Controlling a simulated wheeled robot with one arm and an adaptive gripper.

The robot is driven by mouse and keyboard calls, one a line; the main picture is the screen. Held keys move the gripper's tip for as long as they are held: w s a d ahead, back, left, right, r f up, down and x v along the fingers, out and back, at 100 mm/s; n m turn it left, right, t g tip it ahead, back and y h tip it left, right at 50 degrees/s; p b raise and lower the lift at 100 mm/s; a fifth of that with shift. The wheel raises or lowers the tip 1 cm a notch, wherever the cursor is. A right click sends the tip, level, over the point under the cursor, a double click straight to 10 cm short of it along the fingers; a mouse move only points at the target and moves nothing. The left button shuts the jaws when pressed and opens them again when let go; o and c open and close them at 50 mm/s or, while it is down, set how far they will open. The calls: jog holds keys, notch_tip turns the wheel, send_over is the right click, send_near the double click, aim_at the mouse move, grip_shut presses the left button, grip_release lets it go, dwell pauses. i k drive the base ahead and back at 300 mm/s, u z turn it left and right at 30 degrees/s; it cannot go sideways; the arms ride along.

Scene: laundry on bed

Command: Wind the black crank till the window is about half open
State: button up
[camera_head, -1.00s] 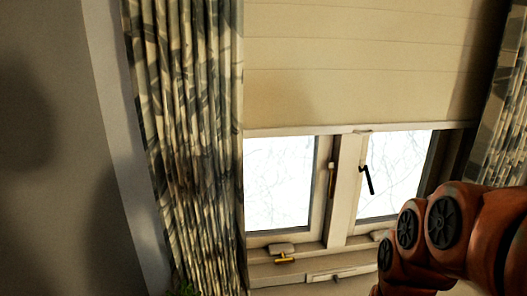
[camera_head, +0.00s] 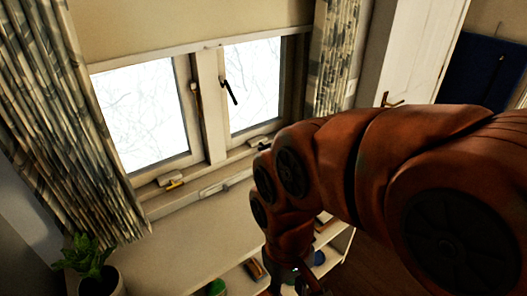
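The window has two panes side by side, a left pane (camera_head: 140,115) and a right pane (camera_head: 253,82). Both sashes look closed in their frames. A black handle (camera_head: 230,91) slants down along the left edge of the right pane. A small crank fitting (camera_head: 262,147) shows on the sill under the right pane, partly hidden by my arm; its colour is hard to tell. A brass crank (camera_head: 173,184) sits on the sill under the left pane. My gripper (camera_head: 308,282) is at the bottom edge, below the sill and apart from the cranks; its fingers are mostly cut off.
A patterned curtain (camera_head: 60,130) hangs left and another (camera_head: 335,55) right. A pale blind (camera_head: 160,22) covers the window top. A potted plant (camera_head: 88,262) stands lower left. A low white shelf (camera_head: 335,245) with small items is below the window. My arm fills the right side.

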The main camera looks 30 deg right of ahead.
aim_at(264, 147)
jog(key=k, duration=0.3)
jog(key=z, duration=1.3)
jog(key=i, duration=1.15)
jog(key=u, duration=1)
jog(key=k, duration=0.3)
